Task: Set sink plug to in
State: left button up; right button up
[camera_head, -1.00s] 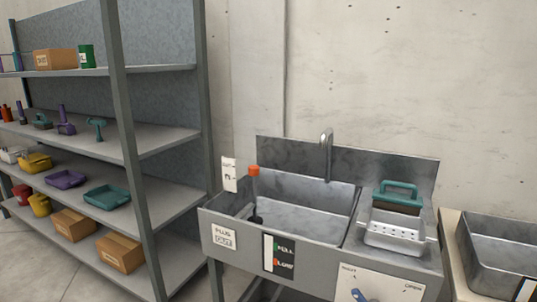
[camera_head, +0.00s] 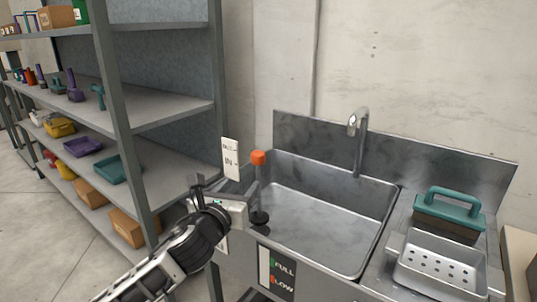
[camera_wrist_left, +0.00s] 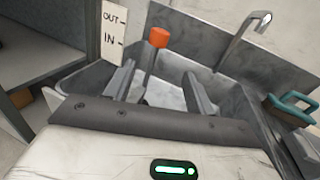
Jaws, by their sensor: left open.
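The sink plug is a dark rod with an orange knob (camera_head: 258,158) and a dark round base (camera_head: 259,217), upright at the left side of the metal sink basin (camera_head: 320,225). A white sign (camera_head: 230,158) marked OUT above and IN below stands behind it to the left. The orange knob also shows in the left wrist view (camera_wrist_left: 158,37), a little below the OUT mark's height. My left gripper (camera_head: 222,190) is open, just left of the plug rod. In the left wrist view its two fingers (camera_wrist_left: 158,88) point towards the rod, with nothing held. My right gripper is not in view.
A faucet (camera_head: 357,140) rises at the sink's back. A teal-handled brush (camera_head: 449,212) and a perforated tray (camera_head: 440,270) sit to the right. A FULL/LOW gauge (camera_head: 276,272) is on the sink's front. A shelf rack (camera_head: 165,115) stands close on the left.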

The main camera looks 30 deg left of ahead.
aim_at(261, 153)
pick_arm(q)
jog(key=shift+m, duration=0.3)
jog(key=x, duration=1)
jog(key=r+x, duration=0.1)
jog(key=x, duration=0.4)
jog(key=shift+w+a+r, duration=0.1)
jog(key=shift+w+a, duration=0.05)
jog(key=shift+a, duration=0.1)
jog(key=shift+w+a, duration=0.15)
jog(key=shift+w, duration=0.4)
